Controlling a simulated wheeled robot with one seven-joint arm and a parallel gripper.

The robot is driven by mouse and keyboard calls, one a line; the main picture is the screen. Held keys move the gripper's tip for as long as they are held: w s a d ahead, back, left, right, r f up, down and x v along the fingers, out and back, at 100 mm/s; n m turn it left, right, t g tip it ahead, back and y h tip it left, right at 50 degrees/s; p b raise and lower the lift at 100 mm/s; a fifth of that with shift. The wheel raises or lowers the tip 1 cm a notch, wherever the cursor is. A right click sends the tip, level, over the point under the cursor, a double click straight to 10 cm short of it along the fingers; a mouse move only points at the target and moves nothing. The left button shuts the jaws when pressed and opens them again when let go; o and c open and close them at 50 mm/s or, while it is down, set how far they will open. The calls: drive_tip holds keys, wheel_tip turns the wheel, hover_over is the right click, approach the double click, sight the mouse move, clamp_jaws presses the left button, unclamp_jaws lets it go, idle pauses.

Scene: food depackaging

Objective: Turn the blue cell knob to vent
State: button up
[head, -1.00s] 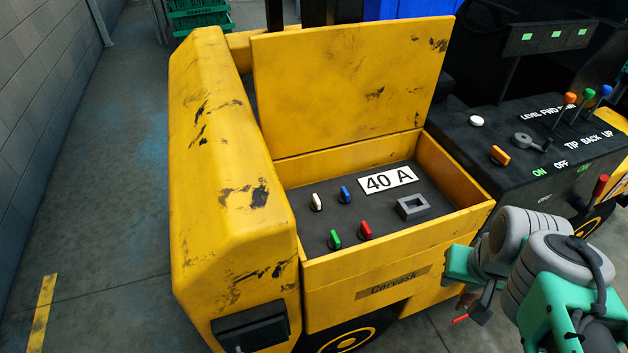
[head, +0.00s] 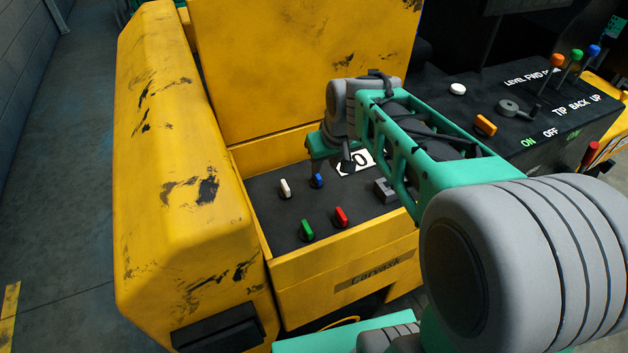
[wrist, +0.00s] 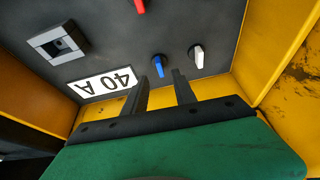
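The blue cell knob (head: 317,181) stands on the dark panel inside the open yellow compartment, between the white knob (head: 286,188) and the 40 A label (head: 352,161). My gripper (head: 322,170) is over the panel just behind the blue knob, partly hidden by my own wrist. In the wrist view the gripper (wrist: 160,80) is open, its two dark fingers apart and empty. I cannot tell whether a finger touches the blue knob.
A green knob (head: 307,230) and a red knob (head: 341,216) stand nearer the front wall. A grey square socket (head: 385,190) is to the right. Yellow walls enclose the panel, and the raised lid (head: 300,70) stands behind. A console with levers (head: 575,65) is at the right.

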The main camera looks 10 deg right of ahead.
sight(317, 179)
drive_tip(key=x, duration=0.3)
drive_tip(key=w+x, duration=0.1)
drive_tip(key=x, duration=0.5)
drive_tip(key=shift+w+r, duration=0.1)
drive_tip(key=shift+w, duration=0.3)
drive_tip(key=shift+c, duration=0.5)
clamp_jaws()
